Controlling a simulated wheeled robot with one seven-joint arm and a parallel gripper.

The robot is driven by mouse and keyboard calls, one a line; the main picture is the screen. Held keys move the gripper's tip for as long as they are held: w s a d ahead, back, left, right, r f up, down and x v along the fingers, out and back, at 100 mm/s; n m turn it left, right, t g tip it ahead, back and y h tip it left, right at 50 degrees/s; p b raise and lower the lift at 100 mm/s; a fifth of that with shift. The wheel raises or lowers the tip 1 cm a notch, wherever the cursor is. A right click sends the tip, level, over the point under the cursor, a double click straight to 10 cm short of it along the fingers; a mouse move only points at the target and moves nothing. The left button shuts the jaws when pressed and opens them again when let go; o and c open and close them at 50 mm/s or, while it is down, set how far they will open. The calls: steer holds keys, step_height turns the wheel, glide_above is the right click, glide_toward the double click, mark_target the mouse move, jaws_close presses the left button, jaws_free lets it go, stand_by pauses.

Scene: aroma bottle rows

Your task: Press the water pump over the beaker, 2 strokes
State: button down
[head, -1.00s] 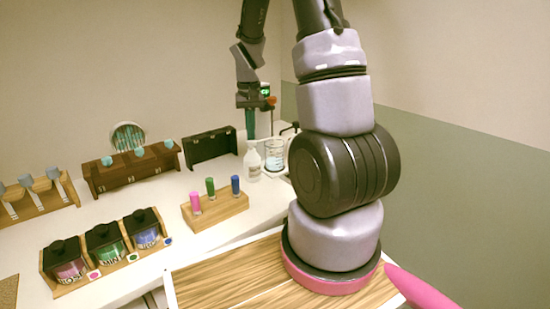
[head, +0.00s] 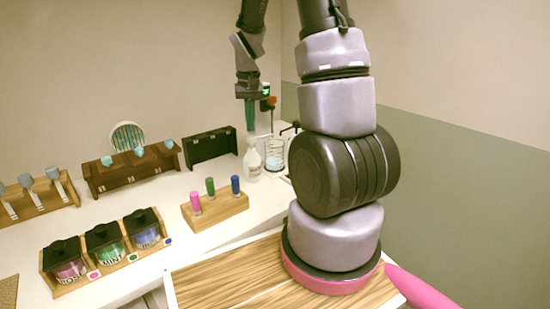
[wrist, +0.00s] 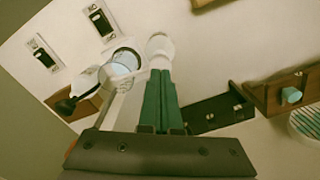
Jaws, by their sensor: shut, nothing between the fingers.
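A white bottle (head: 253,168) with a narrow upright top stands at the back of the counter in the head view. I take it to be the water pump; in the wrist view its round white top (wrist: 159,45) shows just beyond my fingertips. The clear beaker (head: 274,158) stands right beside it, with bluish liquid low inside. It also shows in the wrist view (wrist: 124,60). My gripper (head: 250,131) has green fingers, shut and empty, pointing down just above the bottle's top. The fingers (wrist: 158,76) hide part of the bottle in the wrist view.
A black-tipped fixture (head: 289,127) stands behind the beaker. A dark rack (head: 210,147) is left of the bottle. A wooden block (head: 215,210) with coloured vials stands in front. Labelled jars (head: 105,245) sit front left. A brown rack (head: 130,172) stands behind them.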

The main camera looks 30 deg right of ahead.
mark_target(251, 136)
steer(key=shift+f, duration=0.1)
steer(key=shift+f, duration=1.4)
steer(key=shift+r, duration=1.5)
steer(key=shift+r, duration=0.1)
step_height(251, 136, up, 6)
steer(key=shift+f, duration=0.1)
